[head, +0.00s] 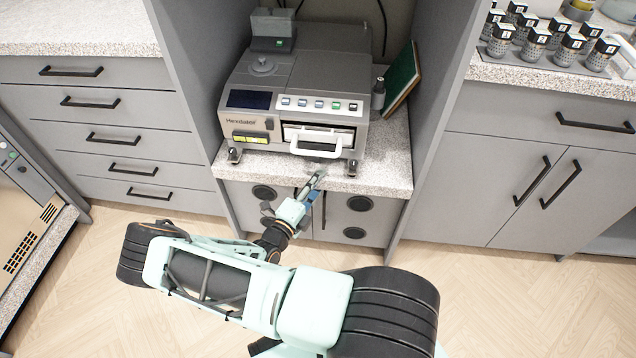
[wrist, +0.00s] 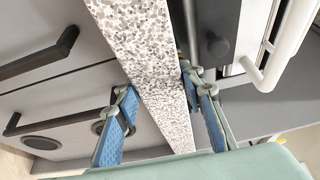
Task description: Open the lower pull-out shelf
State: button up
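The speckled shelf (head: 386,178) under the bench machine fills the alcove, with grey doors below it. I cannot tell whether this slab is the pull-out part. It appears pushed in, level between the side panels. My gripper (head: 314,183) is at its front edge, near the middle. In the wrist view, my gripper (wrist: 163,105) has its blue-padded fingers apart. The speckled shelf edge (wrist: 150,75) runs between them, with one finger on the door side and one on the machine side. Whether the pads touch the slab cannot be told.
The machine (head: 300,95) stands on the shelf, its white handle (head: 316,152) just above my gripper. Vented doors (head: 352,222) lie below; a dark handle (wrist: 45,55) shows in the wrist view. Drawers (head: 105,135) stand left, a cabinet (head: 540,190) right. The floor (head: 500,310) is clear.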

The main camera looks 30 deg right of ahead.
grip_shut()
jog(key=shift+s, duration=0.1)
jog(key=s+a+p, duration=0.1)
jog(key=s+a, duration=0.7)
jog(key=s, duration=0.4)
jog(key=shift+s+a, duration=0.2)
jog(key=shift+w, duration=0.1)
jog(key=o, duration=0.6)
grip_release()
jog(key=shift+a, duration=0.1)
